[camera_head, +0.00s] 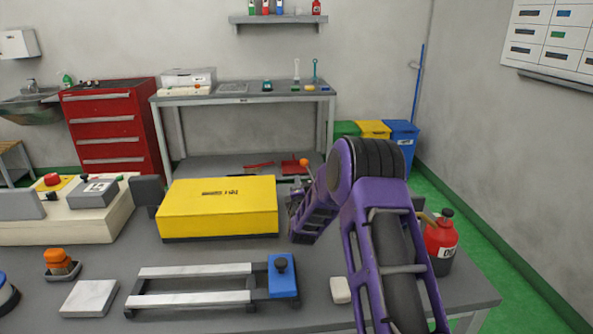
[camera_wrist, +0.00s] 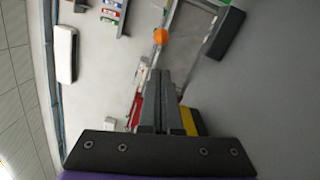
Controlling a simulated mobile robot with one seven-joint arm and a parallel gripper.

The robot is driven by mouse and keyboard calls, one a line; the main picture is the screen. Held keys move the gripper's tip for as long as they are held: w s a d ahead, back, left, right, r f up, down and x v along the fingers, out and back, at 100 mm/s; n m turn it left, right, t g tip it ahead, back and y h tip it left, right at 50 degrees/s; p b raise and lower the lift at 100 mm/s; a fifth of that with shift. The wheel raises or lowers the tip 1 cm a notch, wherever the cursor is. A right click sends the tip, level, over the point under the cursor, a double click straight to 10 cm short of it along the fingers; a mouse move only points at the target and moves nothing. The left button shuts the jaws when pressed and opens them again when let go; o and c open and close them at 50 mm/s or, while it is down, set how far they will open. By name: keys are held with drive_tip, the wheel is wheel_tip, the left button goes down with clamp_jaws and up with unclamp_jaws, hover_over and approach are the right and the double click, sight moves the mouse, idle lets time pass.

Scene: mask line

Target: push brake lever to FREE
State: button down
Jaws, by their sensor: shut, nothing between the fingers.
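An orange ball-shaped knob (camera_head: 304,162) shows just beyond the yellow box, beside my arm; it may be the top of the brake lever. The same orange knob (camera_wrist: 161,36) shows in the wrist view, beyond my fingertips and apart from them in the picture. Its shaft and any FREE marking cannot be made out. My gripper (camera_wrist: 161,72) is shut and empty, its two grey fingers side by side. In the head view my purple arm bends down toward the right end of the yellow box, and the fingertips cannot be clearly seen there.
The yellow box (camera_head: 218,207) stands mid-table (camera_head: 215,258), left of my arm. In front lies a rail frame with a blue block (camera_head: 283,276). A red bottle (camera_head: 441,243) stands right of my arm. A white block (camera_head: 340,290) is near the front.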

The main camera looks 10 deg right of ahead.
drive_tip(key=w+d, duration=0.1)
drive_tip(key=w, duration=0.8)
drive_tip(key=shift+b, duration=0.35)
drive_tip(key=shift+d, duration=0.1)
drive_tip(key=shift+w+r, duration=0.1)
drive_tip(key=shift+d+r+m, duration=0.15)
drive_tip(key=shift+d+m, duration=0.05)
drive_tip(key=shift+m, duration=0.4)
